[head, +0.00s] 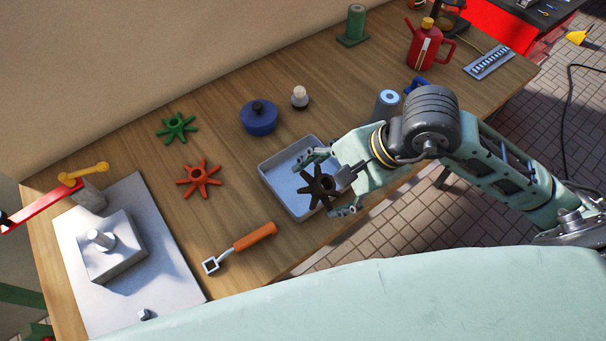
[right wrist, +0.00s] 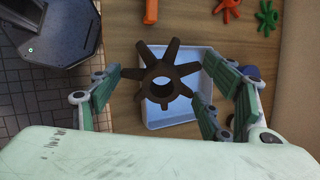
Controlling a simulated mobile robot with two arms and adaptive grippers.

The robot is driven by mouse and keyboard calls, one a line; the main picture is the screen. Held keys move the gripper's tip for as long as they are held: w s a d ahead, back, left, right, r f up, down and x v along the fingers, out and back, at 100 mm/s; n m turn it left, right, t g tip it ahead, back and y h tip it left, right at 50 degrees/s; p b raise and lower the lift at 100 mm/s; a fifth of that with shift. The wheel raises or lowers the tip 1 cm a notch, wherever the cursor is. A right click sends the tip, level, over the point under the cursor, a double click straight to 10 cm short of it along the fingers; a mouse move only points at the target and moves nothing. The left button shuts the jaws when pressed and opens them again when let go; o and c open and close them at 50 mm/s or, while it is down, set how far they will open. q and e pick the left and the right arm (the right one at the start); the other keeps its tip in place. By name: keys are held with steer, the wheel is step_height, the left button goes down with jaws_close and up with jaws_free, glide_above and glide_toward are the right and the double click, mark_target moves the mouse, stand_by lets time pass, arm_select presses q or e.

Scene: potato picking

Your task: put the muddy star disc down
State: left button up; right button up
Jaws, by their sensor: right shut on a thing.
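The muddy star disc (head: 316,190) is dark brown with several arms and a central hole. My right gripper (head: 328,183) is shut on it, over the right part of a pale blue-lined tray (head: 266,172). In the right wrist view the disc (right wrist: 185,72) sits between the green fingers, in front of the tray (right wrist: 168,122). The gap between disc and tray floor is hard to judge. A green star disc (head: 176,128) and an orange-red star disc (head: 199,180) lie on the table to the left of the tray. My left gripper is not in view.
A blue lidded pot (head: 258,118) and a small bulb-topped item (head: 299,97) stand behind the tray. An orange-handled tool (head: 250,238) lies in front. A grey block (head: 112,255) sits on a plate at left. A red can (head: 424,48) stands at back right.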

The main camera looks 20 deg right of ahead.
mark_target(318, 173)
steer(key=shift+w+d+f+b, duration=0.15)
steer(key=shift+w+f+b, duration=0.2)
steer(key=shift+f+b, duration=0.3)
steer(key=w, duration=0.1)
steer(key=w+f, duration=0.1)
steer(key=w, duration=0.1)
steer(key=shift+w+a+f, duration=0.1)
steer(key=shift+w+a, duration=0.1)
steer(key=shift+w, duration=0.05)
steer(key=w+f, duration=0.1)
steer(key=w, duration=0.1)
steer(key=w+f, duration=0.1)
steer(key=w, duration=0.1)
steer(key=w+f, duration=0.1)
steer(key=shift+w+f+b, duration=0.2)
steer(key=shift+w+b, duration=0.2)
steer(key=shift+w+f, duration=0.15)
steer(key=shift+w, duration=0.05)
step_height(318, 173, down, 4)
steer(key=shift+b, duration=1)
steer(key=shift+f, duration=0.1)
steer(key=o, duration=1.3)
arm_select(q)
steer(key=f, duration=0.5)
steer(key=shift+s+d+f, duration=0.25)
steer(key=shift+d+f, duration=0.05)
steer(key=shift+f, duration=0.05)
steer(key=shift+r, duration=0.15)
